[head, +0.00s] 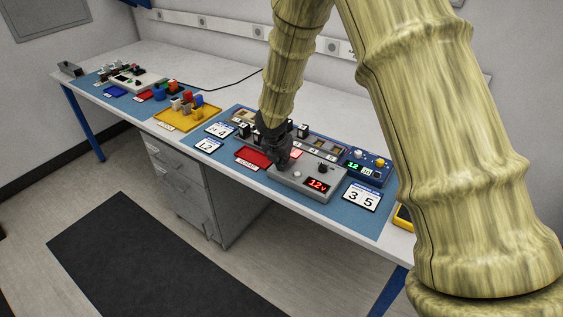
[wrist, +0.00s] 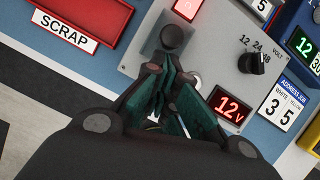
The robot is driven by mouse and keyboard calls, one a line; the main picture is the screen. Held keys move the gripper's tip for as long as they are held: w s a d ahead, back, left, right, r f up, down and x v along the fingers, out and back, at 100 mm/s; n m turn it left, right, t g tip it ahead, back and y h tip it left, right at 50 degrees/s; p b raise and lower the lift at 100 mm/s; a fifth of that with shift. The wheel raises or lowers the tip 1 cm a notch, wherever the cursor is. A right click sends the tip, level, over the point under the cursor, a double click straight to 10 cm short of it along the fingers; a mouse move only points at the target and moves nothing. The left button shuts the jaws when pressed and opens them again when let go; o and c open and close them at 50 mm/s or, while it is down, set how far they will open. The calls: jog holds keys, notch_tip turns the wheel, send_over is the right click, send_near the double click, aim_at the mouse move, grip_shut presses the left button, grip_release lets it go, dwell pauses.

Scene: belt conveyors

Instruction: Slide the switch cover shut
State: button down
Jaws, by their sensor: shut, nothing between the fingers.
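A grey control box (head: 307,181) stands on the blue mat, and its panel also shows in the wrist view (wrist: 219,48). A red-lit square (wrist: 187,8) shows at the top of the wrist view, partly cut off. A dark round knob (wrist: 172,39) stands just below it; I cannot tell whether it belongs to the switch cover. My gripper (wrist: 167,78) is shut and empty, pointing down at the panel, its fingertips close to the knob. Whether they touch is unclear. In the head view my gripper (head: 283,162) hides the box's left part.
The black voltage dial (wrist: 254,62) and red 12v display (wrist: 231,108) sit to the right on the panel. A red SCRAP tray (head: 254,157) lies left of the box. A number card (head: 361,197) lies on the right. A yellow tray (head: 187,118) with blocks stands farther left.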

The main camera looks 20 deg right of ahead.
aim_at(292, 158)
jog(key=w+d, duration=0.4)
jog(key=d, duration=0.1)
jog(key=shift+d, duration=0.1)
jog(key=shift+w+d+r, duration=0.1)
jog(key=shift+w+d, duration=0.1)
jog(key=shift+d, duration=0.1)
dwell(0.4)
